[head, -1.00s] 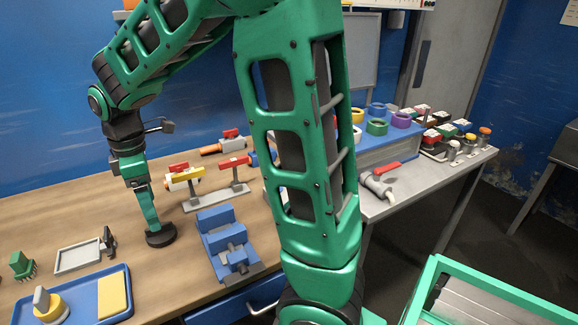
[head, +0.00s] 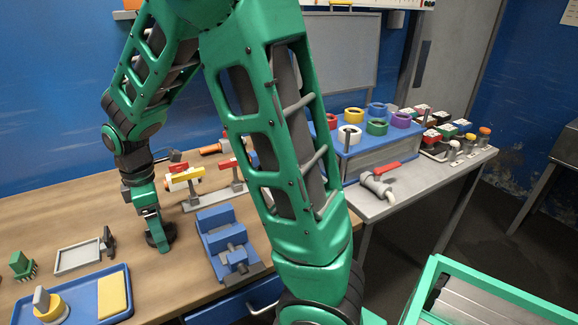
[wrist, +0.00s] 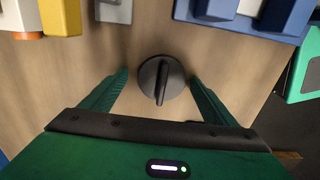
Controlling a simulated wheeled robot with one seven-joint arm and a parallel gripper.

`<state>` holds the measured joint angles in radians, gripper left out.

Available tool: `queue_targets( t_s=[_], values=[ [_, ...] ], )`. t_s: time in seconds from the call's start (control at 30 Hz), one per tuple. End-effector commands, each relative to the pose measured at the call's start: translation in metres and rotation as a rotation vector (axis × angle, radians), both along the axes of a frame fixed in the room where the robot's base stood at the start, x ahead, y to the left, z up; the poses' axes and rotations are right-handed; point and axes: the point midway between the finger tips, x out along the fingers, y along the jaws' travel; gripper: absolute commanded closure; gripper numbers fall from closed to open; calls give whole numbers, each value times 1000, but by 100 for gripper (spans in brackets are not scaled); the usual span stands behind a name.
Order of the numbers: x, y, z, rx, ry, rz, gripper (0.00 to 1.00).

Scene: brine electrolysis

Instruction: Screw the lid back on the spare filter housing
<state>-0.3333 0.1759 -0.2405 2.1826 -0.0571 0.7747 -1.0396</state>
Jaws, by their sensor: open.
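A round black lid (wrist: 171,92) with a raised grip bar lies on the wooden bench; it also shows in the head view (head: 166,241). My gripper (wrist: 159,77) points down at it with its fingers spread, one on each side of the lid. In the head view my gripper (head: 153,226) is right at the lid and hides part of it. The wrist view shows gaps between the fingers and the grip bar, so I hold nothing. I cannot identify the spare filter housing for sure in these views.
A blue vise (head: 225,242) stands just right of my gripper. Behind is a valve stand with a yellow handle (head: 187,174) and a red one. A grey-rimmed tray (head: 78,256) and a blue tray (head: 122,307) lie to the left. Bare bench surrounds the lid.

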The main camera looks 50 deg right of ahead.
Motion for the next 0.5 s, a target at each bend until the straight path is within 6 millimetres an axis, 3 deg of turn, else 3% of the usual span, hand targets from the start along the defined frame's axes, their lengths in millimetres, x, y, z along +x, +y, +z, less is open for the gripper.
queue_targets(
  t_s=[0.03, 0.23, 0.5],
  values=[
    [0, 0, 0, 0, 0, 0, 21],
    [0, 0, 0, 0, 0, 0, 69],
    [0, 0, 3, 1, -1, 0, 69]
  ],
)
